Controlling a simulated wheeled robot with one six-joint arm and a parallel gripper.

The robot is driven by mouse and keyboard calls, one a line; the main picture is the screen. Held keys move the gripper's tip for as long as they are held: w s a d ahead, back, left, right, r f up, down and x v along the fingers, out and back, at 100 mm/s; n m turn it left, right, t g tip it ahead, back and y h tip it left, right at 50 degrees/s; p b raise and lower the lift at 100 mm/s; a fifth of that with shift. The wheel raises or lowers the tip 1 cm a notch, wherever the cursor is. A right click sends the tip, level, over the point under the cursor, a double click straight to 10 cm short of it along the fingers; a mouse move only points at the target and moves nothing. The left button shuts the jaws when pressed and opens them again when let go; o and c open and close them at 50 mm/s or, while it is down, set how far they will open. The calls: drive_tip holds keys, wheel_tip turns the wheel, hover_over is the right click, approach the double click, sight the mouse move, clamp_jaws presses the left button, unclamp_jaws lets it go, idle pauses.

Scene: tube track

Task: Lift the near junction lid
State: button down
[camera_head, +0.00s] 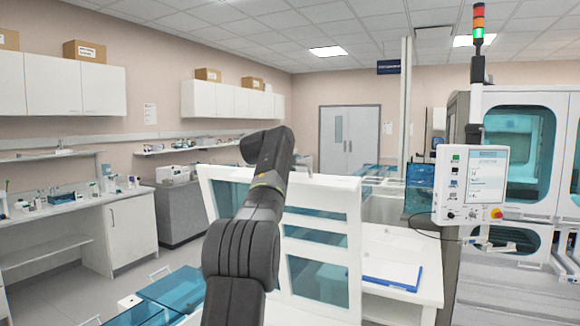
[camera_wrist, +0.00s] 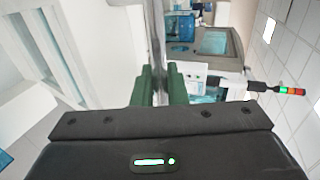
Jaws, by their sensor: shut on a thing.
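A white-framed panel with teal see-through panes (camera_head: 352,225), which looks like the junction lid, stands steeply upright in the head view, behind my arm. My gripper (camera_wrist: 159,85) shows in the wrist view, its green fingers closed on a thin grey upright bar or edge (camera_wrist: 158,40). That this bar belongs to the lid is likely, but the join is not clear. In the head view my arm reaches up in front of the panel, and the fingers are hidden.
Teal covers with small handles (camera_head: 148,312) lie low at the left front. A white table (camera_head: 415,262) with a blue clipboard (camera_head: 393,276) stands right of the panel. A control screen (camera_head: 470,183) and a tall machine are further right. Floor shows at the left.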

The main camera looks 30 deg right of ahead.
drive_tip(key=shift+f, duration=0.1)
drive_tip(key=c, duration=1.5)
unclamp_jaws()
drive_tip(key=shift+c, duration=0.2)
drive_tip(key=b+v, duration=0.3)
drive_tip(key=v, duration=1)
drive_tip(key=shift+s+a, duration=0.2)
drive_tip(key=shift+a, duration=0.05)
drive_tip(key=shift+w+d, duration=0.1)
drive_tip(key=p+x, duration=0.3)
drive_tip(key=x, duration=1)
drive_tip(key=shift+w+d, duration=0.15)
drive_tip(key=shift+d, duration=0.05)
